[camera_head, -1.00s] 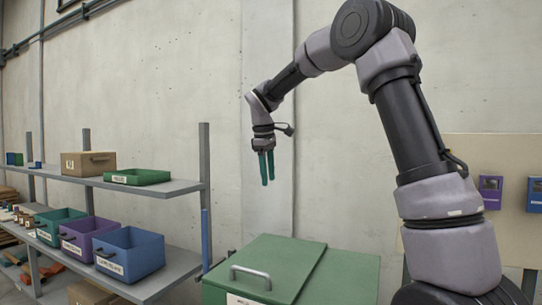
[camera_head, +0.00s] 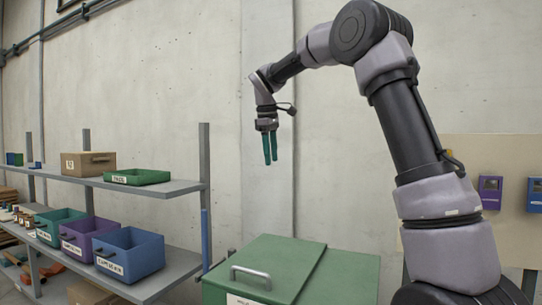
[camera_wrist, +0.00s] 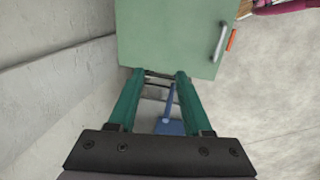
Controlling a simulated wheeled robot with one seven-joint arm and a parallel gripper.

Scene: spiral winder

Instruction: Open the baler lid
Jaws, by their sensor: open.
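The baler is a green box whose flat green lid (camera_head: 280,262) lies closed at the bottom middle of the head view. A grey bar handle (camera_head: 250,275) is fixed on the lid near its front left edge. My gripper (camera_head: 270,162) hangs above the baler, pointing down, with its teal fingers apart and empty. In the wrist view the lid (camera_wrist: 165,35) is at the top, with the handle (camera_wrist: 220,42) at its right side, away from my open fingers (camera_wrist: 160,78). The baler's inside is hidden.
A grey shelf (camera_head: 190,185) at the left holds a blue bin (camera_head: 130,255), a purple bin, a green tray (camera_head: 138,177) and a cardboard box (camera_head: 88,164). A concrete wall stands behind. A blue long-handled tool (camera_wrist: 170,125) shows below my fingers.

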